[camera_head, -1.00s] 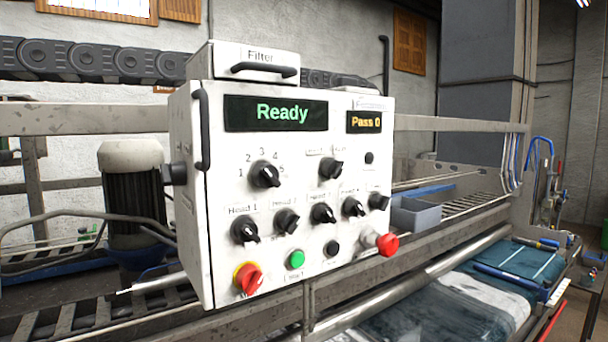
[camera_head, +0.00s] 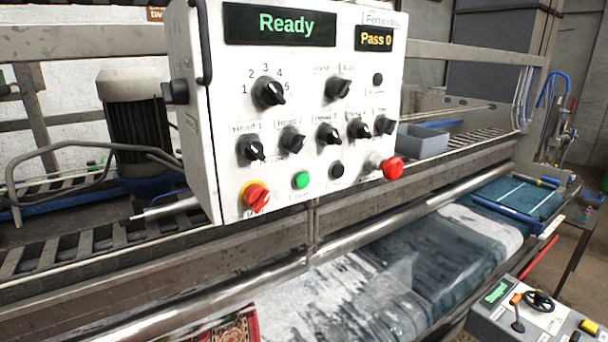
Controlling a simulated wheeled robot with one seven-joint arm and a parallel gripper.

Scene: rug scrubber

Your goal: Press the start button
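The white control panel (camera_head: 225,110) hangs over the machine, in the upper middle of the head view. Its green button (camera_head: 301,180) is on the lower row, with a small label under it that is too blurred to read. A black button (camera_head: 337,170) is to its right. A red knob on a yellow ring (camera_head: 255,196) is to its left. A red mushroom button (camera_head: 392,168) sticks out at the lower right. The main display (camera_head: 280,25) reads "Ready" and the small display (camera_head: 376,38) reads "Pass 0". My gripper is not in view.
A metal rail (camera_head: 400,226) runs along the machine's front below the panel. A second grey control box (camera_head: 535,318) with a joystick stands at the lower right. A grey bin (camera_head: 424,142) sits right of the panel.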

